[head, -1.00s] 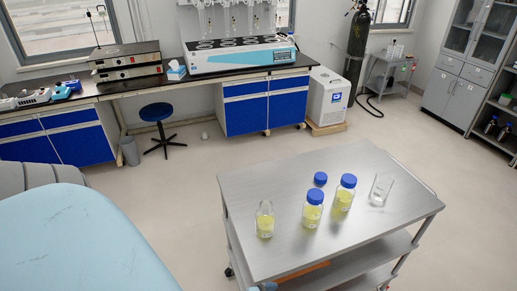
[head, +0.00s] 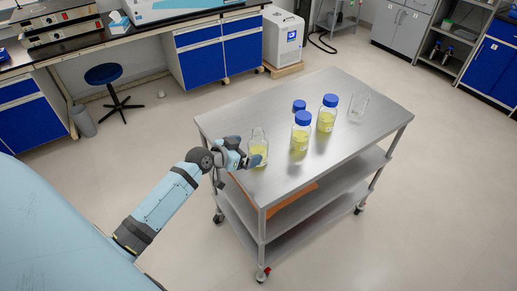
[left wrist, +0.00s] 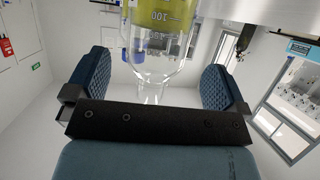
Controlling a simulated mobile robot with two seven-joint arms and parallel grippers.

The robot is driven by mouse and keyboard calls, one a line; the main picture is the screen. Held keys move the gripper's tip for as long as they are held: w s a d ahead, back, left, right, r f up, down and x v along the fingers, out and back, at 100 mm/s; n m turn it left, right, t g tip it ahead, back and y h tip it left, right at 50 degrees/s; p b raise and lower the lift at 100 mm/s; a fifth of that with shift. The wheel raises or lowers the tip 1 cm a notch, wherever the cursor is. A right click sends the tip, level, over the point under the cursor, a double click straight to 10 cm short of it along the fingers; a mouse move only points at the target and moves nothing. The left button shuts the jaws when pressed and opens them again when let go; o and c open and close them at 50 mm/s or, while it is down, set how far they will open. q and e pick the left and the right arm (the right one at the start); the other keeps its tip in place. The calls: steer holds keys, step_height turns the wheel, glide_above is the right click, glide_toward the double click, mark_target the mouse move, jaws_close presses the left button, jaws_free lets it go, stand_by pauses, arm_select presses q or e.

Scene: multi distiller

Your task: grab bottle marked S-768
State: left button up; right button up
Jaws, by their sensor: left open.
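An uncapped clear bottle (head: 258,147) with yellow liquid stands upright at the near left of the steel cart top (head: 232,118). My left gripper (head: 249,157) is at its left side, open. In the left wrist view my left gripper (left wrist: 158,85) has its two padded fingers wide apart, with the bottle (left wrist: 165,22) and its graduations between and beyond them, apart from both pads. Two blue-capped bottles with yellow liquid stand to the right, a nearer one (head: 299,138) and a farther one (head: 327,117). No S-768 marking is legible. My right gripper is out of view.
A loose blue cap (head: 298,105) lies behind the nearer capped bottle. An empty glass beaker (head: 359,105) stands at the cart's far right. The cart's front right top is clear. A blue stool (head: 104,75) stands by the bench.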

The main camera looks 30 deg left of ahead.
mark_target(258, 147)
arm_select(q)
steer(key=shift+w+d+f, duration=0.1)
steer(key=shift+w+d, duration=0.1)
steer(key=shift+w, duration=0.35)
steer(key=p+x, duration=0.1)
steer(key=x, duration=0.3)
steer(key=shift+w+d, duration=0.1)
steer(key=shift+d, duration=0.05)
steer(key=c, duration=1.2)
